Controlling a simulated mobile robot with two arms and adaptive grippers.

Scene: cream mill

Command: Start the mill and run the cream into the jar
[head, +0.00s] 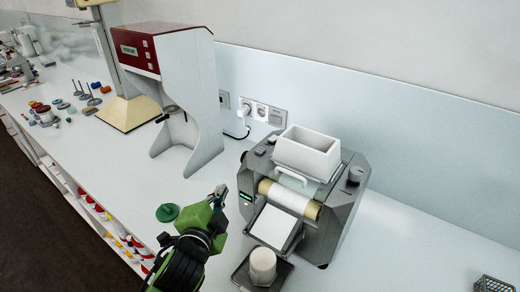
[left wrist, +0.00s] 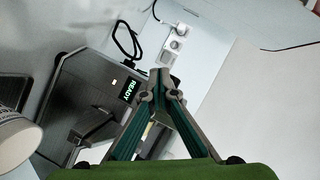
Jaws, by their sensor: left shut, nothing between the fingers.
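The grey mill (head: 335,215) stands on the bench at right in the head view. A white hopper (head: 307,153) sits on top, over a pale roller (head: 290,197). A sloping white apron (head: 275,228) is at its front. The white jar (head: 262,264) stands upright on a dark base below the apron; its contents cannot be made out. My left gripper (head: 217,194) is shut and empty, beside the mill's left side. In the left wrist view its fingertips (left wrist: 160,78) meet near the mill's lit display (left wrist: 130,90), which reads READY.
A green round piece (head: 167,212) lies on the bench left of my gripper. A white and red machine (head: 170,90) stands behind it. Wall sockets (head: 262,112) hold a plug with a black cable. A wire basket (head: 493,285) is at the lower right.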

